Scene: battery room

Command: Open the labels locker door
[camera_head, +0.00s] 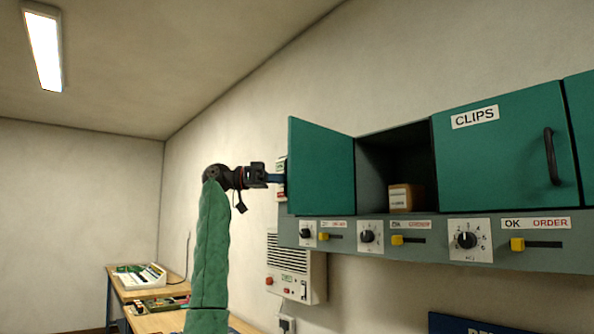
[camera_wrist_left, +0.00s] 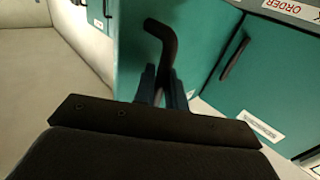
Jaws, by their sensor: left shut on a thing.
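A teal locker door (camera_head: 321,167) at the left end of the wall lockers stands swung wide open, its front turned away from the head camera, so its name label cannot be read. The door also shows in the left wrist view (camera_wrist_left: 200,40). Its dark bar handle (camera_wrist_left: 160,42) lies between the fingers of my left gripper (camera_wrist_left: 161,88), which is shut on it. In the head view, my left gripper (camera_head: 274,178) is at the door's outer side, with the fingertips and handle partly hidden. My right gripper is in neither view.
The open compartment (camera_head: 376,170) holds a small cardboard box (camera_head: 405,197). The closed CLIPS door (camera_head: 505,150) is to its right. Knobs and yellow sliders line the panel (camera_head: 430,240) below. A white wall unit (camera_head: 296,272) hangs under it, and a workbench (camera_head: 125,290) stands far left.

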